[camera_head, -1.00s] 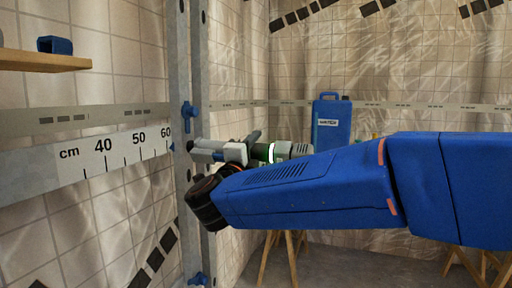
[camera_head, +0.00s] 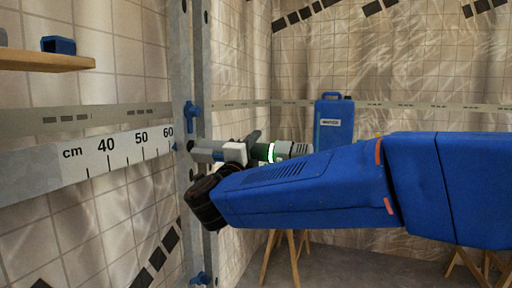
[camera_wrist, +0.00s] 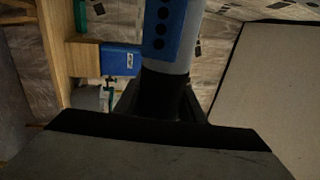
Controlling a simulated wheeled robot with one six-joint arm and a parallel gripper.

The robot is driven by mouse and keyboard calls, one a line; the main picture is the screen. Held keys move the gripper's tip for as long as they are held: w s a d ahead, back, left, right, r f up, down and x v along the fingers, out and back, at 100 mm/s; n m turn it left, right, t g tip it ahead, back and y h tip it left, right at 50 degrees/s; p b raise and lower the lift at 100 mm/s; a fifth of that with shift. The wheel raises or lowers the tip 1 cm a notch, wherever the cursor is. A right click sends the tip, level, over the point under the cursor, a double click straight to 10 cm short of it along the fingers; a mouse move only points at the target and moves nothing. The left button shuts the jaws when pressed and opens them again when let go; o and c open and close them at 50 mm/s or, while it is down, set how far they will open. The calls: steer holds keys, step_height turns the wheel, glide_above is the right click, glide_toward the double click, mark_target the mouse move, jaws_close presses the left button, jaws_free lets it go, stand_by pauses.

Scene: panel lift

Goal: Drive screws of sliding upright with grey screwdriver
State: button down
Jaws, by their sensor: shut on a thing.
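The sliding upright (camera_head: 201,75) is a tall grey metal post beside another post, left of centre in the head view. A blue knob (camera_head: 194,116) sits on it at mid-height and another blue knob (camera_head: 200,278) near the bottom. My gripper (camera_head: 236,152) is just right of the upright, shut on the grey screwdriver (camera_head: 207,149), which lies roughly level and points left at the post. I cannot tell whether its tip touches a screw. In the wrist view a grey and blue shaft (camera_wrist: 170,60) rises from the dark gripper body; the screws are not discernible.
A ruled cm scale (camera_head: 115,150) runs along the left wall to the posts. A wooden shelf (camera_head: 45,61) with a small blue part (camera_head: 58,45) is at upper left. A blue canister (camera_head: 333,125) stands behind my arm, above wooden trestle legs (camera_head: 290,255).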

steer(key=shift+w+a, duration=0.2)
steer(key=shift+a, duration=0.4)
stand_by(2.5)
steer(key=shift+d, duration=0.1)
stand_by(0.5)
steer(key=shift+s+d+r, duration=0.1)
steer(key=shift+s+d, duration=0.15)
steer(key=shift+d, duration=0.45)
steer(key=shift+s+d+f, duration=0.1)
steer(key=shift+s+d, duration=0.15)
steer(key=shift+d, duration=0.4)
steer(key=shift+s+d+r, duration=0.1)
steer(key=shift+s+d, duration=0.15)
steer(key=shift+d, duration=0.45)
